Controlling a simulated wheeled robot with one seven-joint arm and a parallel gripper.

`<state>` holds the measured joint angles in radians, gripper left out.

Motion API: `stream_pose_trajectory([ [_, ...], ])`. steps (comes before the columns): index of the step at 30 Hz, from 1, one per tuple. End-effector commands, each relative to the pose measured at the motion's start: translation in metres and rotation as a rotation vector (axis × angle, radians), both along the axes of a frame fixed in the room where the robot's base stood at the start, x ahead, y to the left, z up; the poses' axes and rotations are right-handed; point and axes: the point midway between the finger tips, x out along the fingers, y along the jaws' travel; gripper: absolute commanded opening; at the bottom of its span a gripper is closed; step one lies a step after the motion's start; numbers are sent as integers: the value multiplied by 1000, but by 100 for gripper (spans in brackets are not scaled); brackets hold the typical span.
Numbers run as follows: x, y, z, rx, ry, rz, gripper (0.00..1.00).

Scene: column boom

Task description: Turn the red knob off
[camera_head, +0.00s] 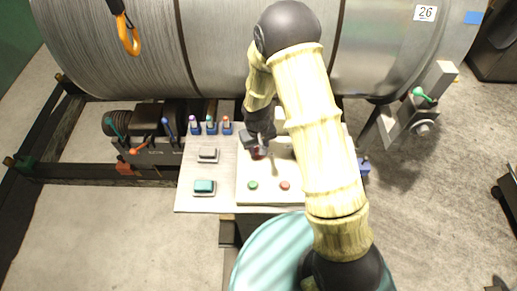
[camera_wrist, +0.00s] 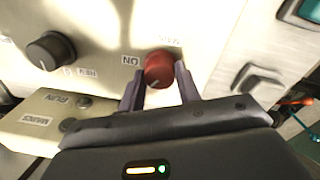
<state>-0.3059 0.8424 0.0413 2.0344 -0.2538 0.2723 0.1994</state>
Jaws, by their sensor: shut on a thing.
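The red knob (camera_wrist: 158,67) sits on a pale control panel in the wrist view, between the two fingers of my gripper (camera_wrist: 162,78). The fingers are shut on its sides. An "ON" label (camera_wrist: 131,60) is left of the knob, upside down in this view. Another label above it is hard to read. In the head view my gripper (camera_head: 258,145) is over the panel, and a bit of the red knob (camera_head: 259,154) shows beneath it. My arm and fingers hide the rest.
A black knob (camera_wrist: 50,50) is on the same panel. Green (camera_head: 252,185) and red (camera_head: 285,186) buttons sit on the near part of the panel. A large grey drum (camera_head: 130,50) lies behind. An orange hook (camera_head: 129,38) hangs at upper left.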

Motion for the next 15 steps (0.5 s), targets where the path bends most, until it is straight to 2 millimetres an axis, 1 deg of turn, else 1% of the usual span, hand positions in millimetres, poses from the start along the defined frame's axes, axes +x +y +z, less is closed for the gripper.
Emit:
stream_pose_trajectory([
  [9,1,0,0,2,-4,292,10],
  [15,1,0,0,1,-4,442,10],
])
